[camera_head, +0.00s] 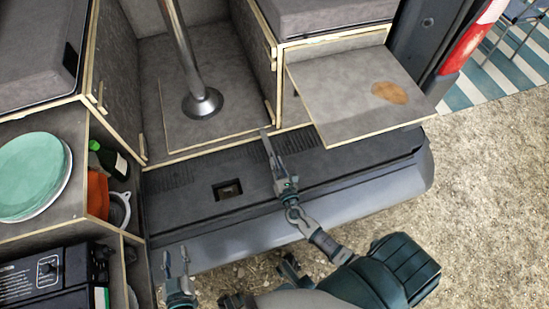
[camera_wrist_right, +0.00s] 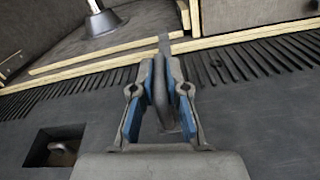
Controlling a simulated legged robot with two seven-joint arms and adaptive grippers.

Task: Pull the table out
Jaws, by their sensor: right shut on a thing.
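A flat grey board with pale edges and a brown stain, seemingly the table (camera_head: 330,82), juts out from the right-hand cabinet over the bumper. My right gripper (camera_head: 269,145) is left of and below it, over the ribbed rear sill, apart from the board. In the right wrist view its blue-padded fingers (camera_wrist_right: 161,85) are closed around a narrow dark grey bar-like piece (camera_wrist_right: 164,48). What that piece belongs to is unclear. My left gripper (camera_head: 176,262) is low at the left, by the bumper, with its fingers apart and empty.
A metal post (camera_head: 183,50) stands on the van floor. The left cabinet (camera_head: 80,150) holds a green plate (camera_head: 30,175), a bottle (camera_head: 110,160) and a black appliance (camera_head: 32,278). The tail light (camera_head: 475,35) is right of the board. Open gravel (camera_head: 490,190) lies to the right.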

